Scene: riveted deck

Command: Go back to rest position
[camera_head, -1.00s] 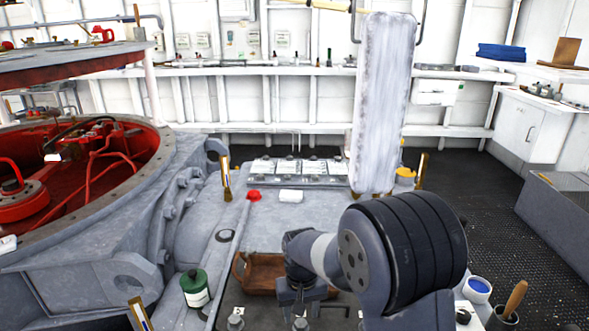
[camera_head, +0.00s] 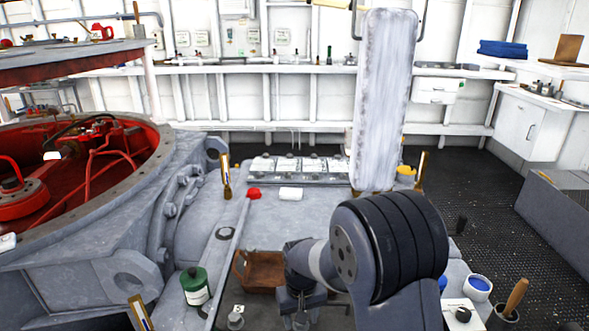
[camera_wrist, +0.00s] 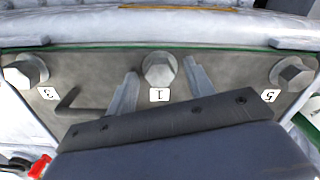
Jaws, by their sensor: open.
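My gripper (camera_wrist: 161,68) is open in the wrist view, its two pale fingers spread. A hex bolt (camera_wrist: 158,70) on a grey plate (camera_wrist: 215,68) shows between the fingertips, above a label "1". Whether the fingers touch it or are apart in height, I cannot tell. Another bolt (camera_wrist: 26,71) by label "3" is at the left, and one (camera_wrist: 291,74) by label "5" at the right. In the head view my arm reaches low over the deck, and its wrist hides most of the gripper. Nothing is seen held.
A brown tray (camera_head: 262,272) lies beside my wrist. A green canister (camera_head: 195,287) stands left, near the large red-lined round opening (camera_head: 75,165). A tall pale panel (camera_head: 383,100) stands behind my arm. A blue-topped pot (camera_head: 478,287) is at right. Dark floor (camera_head: 490,205) is clear beyond.

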